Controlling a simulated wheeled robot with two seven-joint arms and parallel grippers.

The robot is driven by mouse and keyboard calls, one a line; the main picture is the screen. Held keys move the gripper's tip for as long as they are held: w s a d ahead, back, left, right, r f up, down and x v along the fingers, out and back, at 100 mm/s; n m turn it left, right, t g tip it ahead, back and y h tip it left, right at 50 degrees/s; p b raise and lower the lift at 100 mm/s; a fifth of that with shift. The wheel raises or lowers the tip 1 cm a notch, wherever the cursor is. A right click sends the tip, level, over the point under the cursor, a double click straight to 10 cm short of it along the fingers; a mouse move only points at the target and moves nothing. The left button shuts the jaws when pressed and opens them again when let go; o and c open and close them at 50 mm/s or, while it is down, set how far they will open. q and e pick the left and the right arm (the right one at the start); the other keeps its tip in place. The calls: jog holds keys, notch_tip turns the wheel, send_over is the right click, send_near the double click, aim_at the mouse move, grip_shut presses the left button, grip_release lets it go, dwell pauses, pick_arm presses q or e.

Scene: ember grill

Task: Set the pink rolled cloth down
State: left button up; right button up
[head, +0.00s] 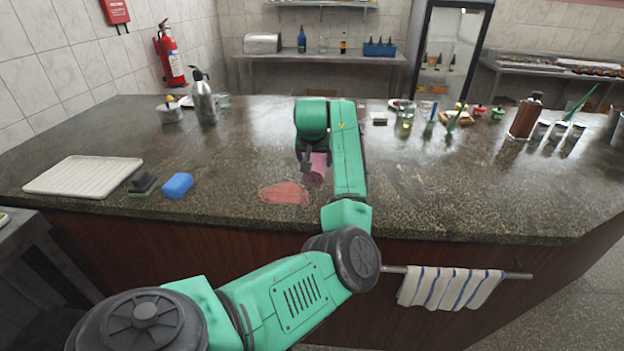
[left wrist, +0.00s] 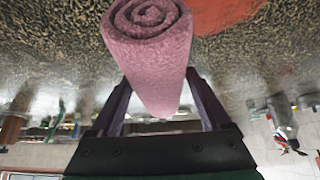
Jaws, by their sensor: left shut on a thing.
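The pink rolled cloth (head: 317,174) is in my left gripper (head: 307,162), over the middle of the dark stone counter (head: 420,185). In the left wrist view the cloth (left wrist: 152,55) sits between the two fingers, its spiral end facing the camera. The fingers are shut on it. A flat red patch (head: 285,193) lies on the counter just left of and nearer than the cloth. I cannot tell whether the cloth touches the counter. My forearm hides part of the counter behind it. My right gripper is not in view.
A blue sponge (head: 178,185), a dark scrubber (head: 142,184) and a white tray (head: 84,176) lie to the left. A metal bottle (head: 204,98) stands at the back left. Glasses, jars and a brown bottle (head: 526,117) stand at the back right. The front right counter is clear.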

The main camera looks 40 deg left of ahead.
aim_at(315, 161)
pick_arm(q)
notch_tip(315, 161, down, 8)
jog(key=shift+f+p, duration=0.15)
jog(key=shift+p, duration=0.35)
jog(key=o, duration=1.2)
jog(key=shift+o, duration=0.2)
jog(key=b+v, duration=0.1)
jog(key=v, duration=1.1)
jog(key=shift+b, duration=0.35)
jog(key=shift+a, duration=0.1)
jog(key=shift+f, duration=0.1)
